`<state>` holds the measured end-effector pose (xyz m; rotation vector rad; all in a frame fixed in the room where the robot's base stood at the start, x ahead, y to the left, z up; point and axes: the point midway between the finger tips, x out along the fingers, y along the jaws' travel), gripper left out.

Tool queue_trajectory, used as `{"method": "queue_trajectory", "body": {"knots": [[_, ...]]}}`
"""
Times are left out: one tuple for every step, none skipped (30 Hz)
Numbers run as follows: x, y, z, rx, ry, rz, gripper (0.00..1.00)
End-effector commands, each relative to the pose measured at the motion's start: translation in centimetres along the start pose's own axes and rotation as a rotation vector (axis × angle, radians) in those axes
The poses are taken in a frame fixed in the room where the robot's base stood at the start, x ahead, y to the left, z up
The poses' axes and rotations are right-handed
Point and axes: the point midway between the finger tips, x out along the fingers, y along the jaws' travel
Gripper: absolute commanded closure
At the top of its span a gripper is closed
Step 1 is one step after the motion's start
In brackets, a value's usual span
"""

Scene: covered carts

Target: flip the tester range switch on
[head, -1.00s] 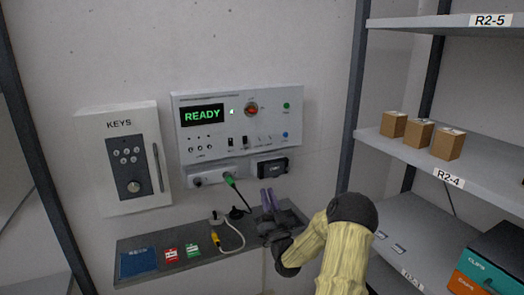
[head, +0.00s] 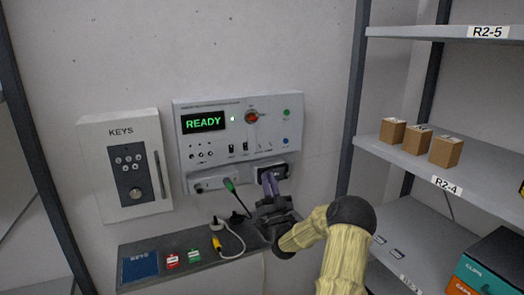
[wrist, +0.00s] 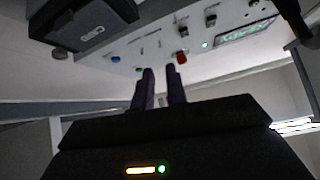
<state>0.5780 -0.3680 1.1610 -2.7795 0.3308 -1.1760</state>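The tester (head: 215,155) is a light grey wall panel with a green READY display (head: 203,122). Two small black switches, the left one (head: 231,149) and the right one (head: 245,147), sit on its lower middle; their labels are too small to read, so I cannot tell which is the range switch. They also show in the wrist view, one (wrist: 182,30) beside the other (wrist: 210,18). My gripper (head: 269,176) is open with a narrow gap and empty, its purple fingers (wrist: 160,73) pointing up in front of the black box below the panel.
A red knob (head: 251,117), a green button (head: 287,113) and a blue button (head: 286,141) are on the panel. A black box (head: 284,171) and a green-tipped cable (head: 229,184) are below it. A key cabinet (head: 118,142) hangs at left; a shelf (head: 470,165) stands at right.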

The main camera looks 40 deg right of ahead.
Motion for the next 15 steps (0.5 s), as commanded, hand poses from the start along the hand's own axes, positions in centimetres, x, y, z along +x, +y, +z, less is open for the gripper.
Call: {"method": "queue_trajectory", "body": {"knots": [[1.1, -0.1, -0.2, -0.001, 0.002, 0.0, 0.86], [1.7, -0.1, -0.3, -0.001, 0.003, 0.0, 0.86], [2.4, -0.1, -0.2, 0.0, 0.002, -0.001, 0.86], [2.9, -0.1, -0.2, 0.0, 0.003, -0.001, 0.86], [3.5, -0.1, -0.2, 0.001, 0.003, -0.001, 0.86], [4.2, -0.1, -0.2, 0.001, 0.002, -0.001, 0.86], [4.7, -0.1, -0.2, 0.001, 0.002, -0.001, 0.86], [5.2, -0.1, -0.2, 0.001, 0.001, 0.0, 0.86], [5.9, -0.1, -0.2, 0.001, 0.002, 0.0, 0.86], [6.4, -0.1, -0.2, 0.001, 0.002, 0.0, 0.86], [6.9, -0.1, -0.2, 0.001, 0.002, 0.0, 0.86], [7.6, -0.1, -0.2, 0.0, 0.002, 0.0, 0.86], [8.1, -0.1, -0.2, 0.0, 0.001, 0.001, 0.86], [8.5, -0.1, -0.2, 0.0, 0.002, 0.0, 0.86], [9.1, -0.1, -0.1, 0.0, 0.0, 0.0, 0.86]]}}
